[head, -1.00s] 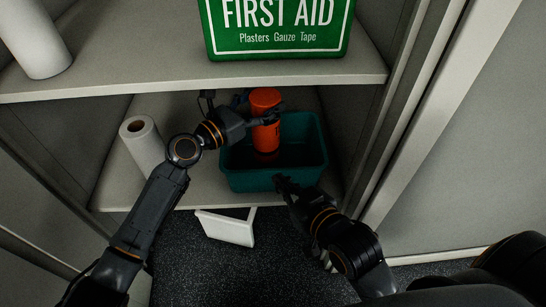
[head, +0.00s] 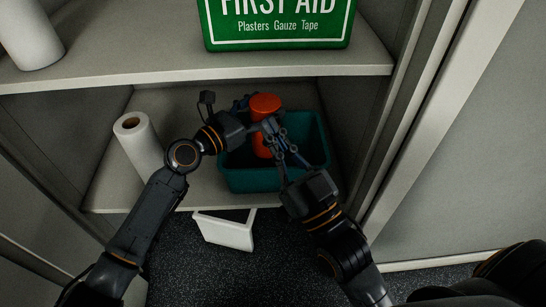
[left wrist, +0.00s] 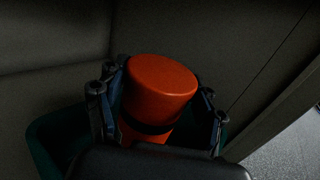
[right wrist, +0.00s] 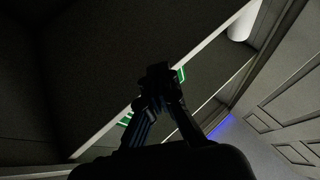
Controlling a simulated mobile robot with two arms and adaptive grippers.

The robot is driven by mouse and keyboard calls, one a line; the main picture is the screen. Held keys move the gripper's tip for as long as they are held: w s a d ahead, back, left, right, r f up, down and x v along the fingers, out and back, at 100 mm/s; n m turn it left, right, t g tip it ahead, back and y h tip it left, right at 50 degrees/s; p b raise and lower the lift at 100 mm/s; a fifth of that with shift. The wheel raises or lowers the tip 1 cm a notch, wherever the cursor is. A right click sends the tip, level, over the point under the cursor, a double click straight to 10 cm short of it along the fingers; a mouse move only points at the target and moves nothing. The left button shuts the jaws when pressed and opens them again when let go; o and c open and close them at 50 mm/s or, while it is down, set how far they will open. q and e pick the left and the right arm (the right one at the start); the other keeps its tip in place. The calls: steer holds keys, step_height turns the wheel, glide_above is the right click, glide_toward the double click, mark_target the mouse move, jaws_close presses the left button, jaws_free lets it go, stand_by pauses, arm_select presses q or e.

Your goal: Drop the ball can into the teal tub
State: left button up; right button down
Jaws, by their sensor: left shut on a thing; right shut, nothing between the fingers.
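The ball can (head: 264,104) is an orange-red cylinder with a dark band, also large in the left wrist view (left wrist: 160,84). My left gripper (head: 256,122) is shut on it, with a finger on each side in the left wrist view (left wrist: 158,112). The can is upright or slightly tilted, and in the head view it overlaps the inside of the teal tub (head: 262,180); its lower end is hidden. The tub stands on the lower shelf. My right gripper (head: 272,128) is shut and empty, in front of the can and above the tub's near side. I cannot tell whether it touches the can.
A paper roll (head: 140,145) stands on the lower shelf left of the tub. A green first aid box (head: 279,25) and another white roll (head: 30,35) are on the upper shelf (head: 150,75), whose edge hangs over the tub. A white bin (head: 225,229) stands on the floor below.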

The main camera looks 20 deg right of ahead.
arm_select(q)
steer(key=shift+f, duration=0.1)
arm_select(e)
steer(key=shift+s+r+t, duration=0.5)
steer(key=shift+r+t, duration=0.2)
steer(key=shift+r, duration=0.2)
arm_select(q)
steer(key=o, duration=1.8)
steer(key=shift+a+f, duration=0.1)
steer(key=shift+s+a, duration=0.1)
steer(key=shift+a, duration=0.15)
steer(key=v, duration=1.1)
steer(key=shift+s, duration=0.2)
steer(key=shift+a, duration=0.1)
